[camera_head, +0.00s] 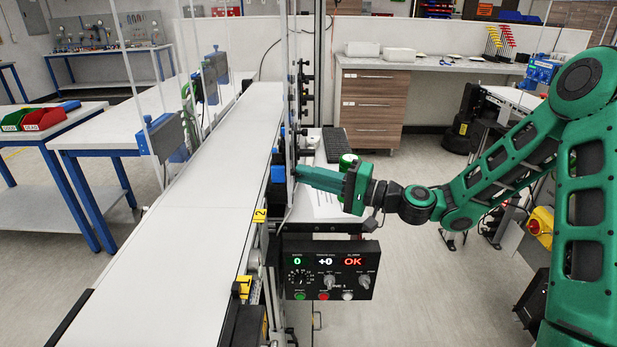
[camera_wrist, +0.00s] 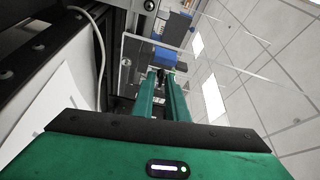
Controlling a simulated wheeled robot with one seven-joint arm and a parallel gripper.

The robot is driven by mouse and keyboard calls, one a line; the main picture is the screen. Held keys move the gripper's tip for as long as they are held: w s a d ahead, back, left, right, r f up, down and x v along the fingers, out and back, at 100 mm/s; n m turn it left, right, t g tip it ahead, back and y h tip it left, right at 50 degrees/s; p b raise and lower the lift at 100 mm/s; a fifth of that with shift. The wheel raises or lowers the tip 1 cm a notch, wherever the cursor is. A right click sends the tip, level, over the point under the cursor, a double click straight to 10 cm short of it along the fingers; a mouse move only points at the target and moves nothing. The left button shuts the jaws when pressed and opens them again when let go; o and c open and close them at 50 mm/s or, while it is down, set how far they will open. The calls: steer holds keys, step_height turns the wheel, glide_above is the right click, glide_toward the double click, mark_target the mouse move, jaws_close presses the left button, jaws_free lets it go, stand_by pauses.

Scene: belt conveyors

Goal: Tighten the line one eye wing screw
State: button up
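My gripper (camera_head: 299,174) reaches left from the arm to the right side of the conveyor, level with a blue sensor eye (camera_head: 278,174) at the belt's edge. In the wrist view the two green fingers of my gripper (camera_wrist: 161,76) point at this blue eye (camera_wrist: 165,55), with a gap between them. A small dark part, perhaps the wing screw (camera_wrist: 163,71), shows between or just beyond the fingertips. I cannot tell whether the fingers touch it. In the head view the fingers and a post hide the screw.
The white conveyor belt (camera_head: 212,190) is empty. A control panel (camera_head: 331,270) below my gripper shows a green 0, +0 and a red OK. Clear upright panels and posts stand near the fingers. A keyboard (camera_head: 335,144) and a green-topped item (camera_head: 347,160) are behind.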

jaws_close()
steer(key=shift+m, duration=0.3)
steer(key=shift+w+r+m+g+h, duration=0.2)
steer(key=shift+m+g+h, duration=0.35)
steer(key=shift+m+g, duration=1.3)
steer(key=shift+w+r+m+g+h, duration=0.2)
steer(key=shift+m+g+h, duration=0.4)
steer(key=shift+m, duration=2.4)
steer(key=shift+w+r+m+g+h, duration=0.1)
steer(key=shift+r+m+g+h, duration=0.35)
steer(key=shift+m+g, duration=1.35)
steer(key=shift+f+m+t, duration=0.1)
steer(key=shift+m+t, duration=0.55)
steer(key=shift+m, duration=0.1)
